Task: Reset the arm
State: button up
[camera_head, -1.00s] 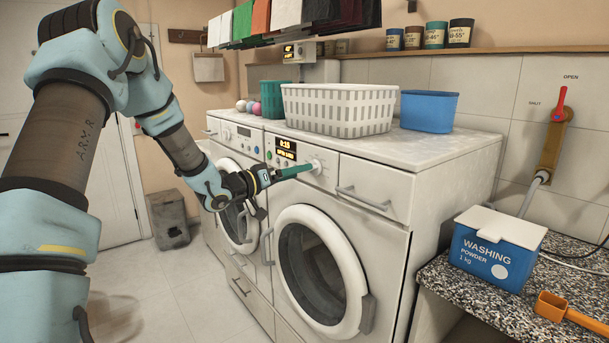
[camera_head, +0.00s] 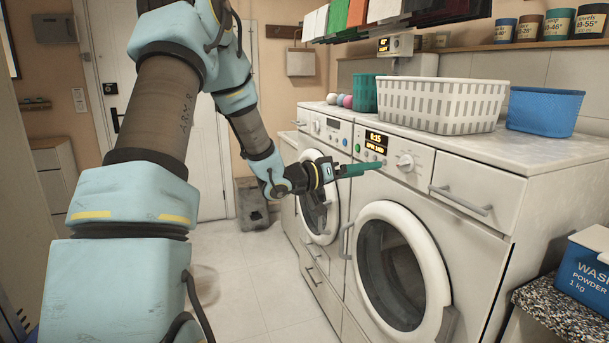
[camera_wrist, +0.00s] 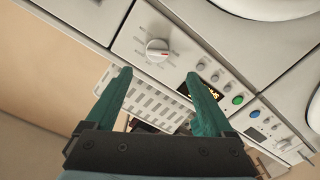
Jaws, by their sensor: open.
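My arm reaches in from the left in the head view. My gripper (camera_head: 361,168) hovers in front of the control panel of the nearer washing machine (camera_head: 500,215), left of its round knob (camera_head: 406,162). In the wrist view the two green fingers of my gripper (camera_wrist: 155,100) stand wide apart with nothing between them. The white knob also shows in the wrist view (camera_wrist: 157,50), beyond the fingers and clear of them. The machine's lit display (camera_head: 376,142) is just above the gripper in the head view.
A white basket (camera_head: 440,104) and a blue basket (camera_head: 543,110) stand on the machines. A washing powder box (camera_head: 585,275) sits on the speckled counter (camera_head: 565,300) at right. A second machine (camera_head: 330,130) is farther left.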

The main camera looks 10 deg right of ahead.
jog(key=w+a+f+n+t+y, duration=0.2)
jog(key=a+y, duration=0.2)
jog(key=a, duration=0.2)
jog(key=w+a+f+n+t+y, duration=0.1)
jog(key=w+a+f+t+y, duration=0.25)
jog(key=a, duration=0.25)
jog(key=s+a+f+n+g+y, duration=0.1)
jog(key=s+a+y, duration=0.15)
jog(key=a, duration=0.25)
jog(key=s+a+f+n+y, duration=0.1)
jog(key=s+a+n+y, duration=0.1)
jog(key=a+y, duration=0.3)
jog(key=s+a+f+n+g+y, duration=0.1)
jog(key=s+a+g, duration=0.2)
jog(key=s+a, duration=0.3)
jog(key=s+a+f+n+g+y, duration=0.1)
jog(key=s+a+g, duration=0.2)
jog(key=s, duration=0.9)
jog(key=a, duration=0.2)
jog(key=shift+s+a+f+g, duration=0.35)
jog(key=shift+f, duration=0.05)
